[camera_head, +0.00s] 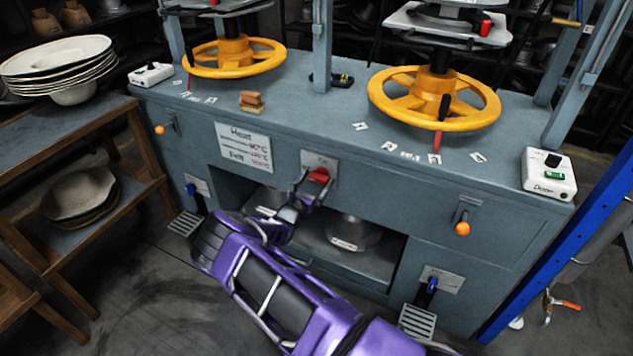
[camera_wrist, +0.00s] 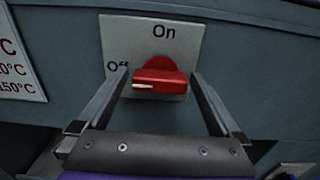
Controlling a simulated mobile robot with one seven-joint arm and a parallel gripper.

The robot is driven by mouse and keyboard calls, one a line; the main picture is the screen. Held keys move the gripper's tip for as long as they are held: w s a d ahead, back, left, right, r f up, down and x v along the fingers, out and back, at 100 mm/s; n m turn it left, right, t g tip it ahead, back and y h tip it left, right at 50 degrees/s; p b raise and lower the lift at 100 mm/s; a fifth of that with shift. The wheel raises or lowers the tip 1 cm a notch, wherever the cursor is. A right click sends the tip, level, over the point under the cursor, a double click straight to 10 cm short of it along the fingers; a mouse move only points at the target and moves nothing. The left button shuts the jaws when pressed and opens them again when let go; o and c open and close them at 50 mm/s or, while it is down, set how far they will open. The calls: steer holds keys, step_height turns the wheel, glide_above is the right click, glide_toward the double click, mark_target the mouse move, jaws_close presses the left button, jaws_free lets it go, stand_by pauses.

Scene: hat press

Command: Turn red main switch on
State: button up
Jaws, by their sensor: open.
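The red main switch (camera_head: 319,176) sits on a pale plate (camera_head: 333,163) on the front of the grey machine. In the wrist view the red switch (camera_wrist: 160,80) is a bar-shaped knob lying level. Its white mark points left, toward the word "Off"; "On" is printed above the knob. My gripper (camera_head: 307,180) is open, with one finger on each side of the knob. In the wrist view my gripper (camera_wrist: 160,82) shows small gaps between its fingers and the knob's ends. I cannot tell how far the fingertips are from the plate (camera_wrist: 115,35).
A "Heat/Felt" sign (camera_head: 244,148) is left of the switch. An open shelf recess (camera_head: 375,262) lies below it. Orange-tipped levers (camera_head: 462,228) and blue-handled levers (camera_head: 431,285) are on the front. Yellow handwheels (camera_head: 434,98) stand above. A wooden rack (camera_head: 100,140) is at left.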

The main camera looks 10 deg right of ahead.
steer(key=shift+c, duration=0.2)
steer(key=c, duration=1.1)
steer(key=shift+m, duration=0.3)
steer(key=m, duration=0.3)
steer(key=shift+m+p, duration=0.4)
steer(key=m+p, duration=0.1)
steer(key=m, duration=0.3)
steer(key=shift+s+d, duration=0.1)
steer(key=shift+d, duration=0.05)
steer(key=m+p, duration=0.1)
steer(key=m, duration=0.4)
steer(key=shift+f, duration=0.1)
steer(key=shift+f+m+p, duration=0.15)
steer(key=shift+m+p, duration=0.6)
steer(key=shift+m, duration=1.45)
